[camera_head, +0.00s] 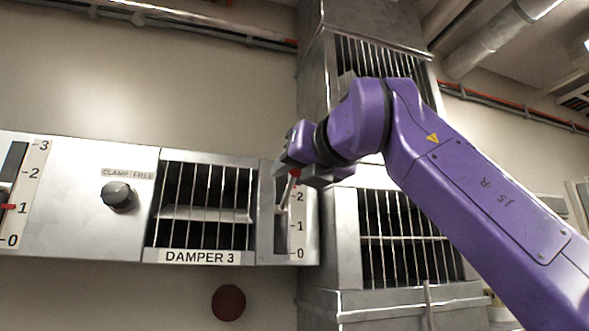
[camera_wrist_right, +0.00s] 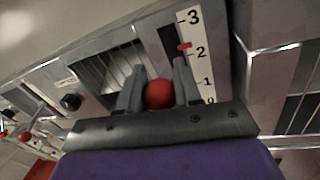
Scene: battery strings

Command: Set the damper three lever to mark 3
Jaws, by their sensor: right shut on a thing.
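The damper three unit (camera_head: 200,257) is a grey wall panel with a barred window and a lever slot at its right end. Its scale (camera_head: 298,222) shows 0 to 2 in the head view; the top is hidden by my gripper. In the right wrist view the whole scale (camera_wrist_right: 200,60) shows, with a red pointer (camera_wrist_right: 184,46) a little above mark 2, below 3. The lever's round red knob (camera_wrist_right: 158,94) sits between the fingers of my right gripper (camera_wrist_right: 157,85), which is shut on it. My left gripper is not in view.
A dark CLAMP/FREE knob (camera_head: 118,196) is left of the barred window. Another scale (camera_head: 32,195) at the far left has its red pointer near 1. A metal duct with barred openings (camera_head: 408,240) stands close on the right. A dark red disc (camera_head: 228,302) is on the wall below.

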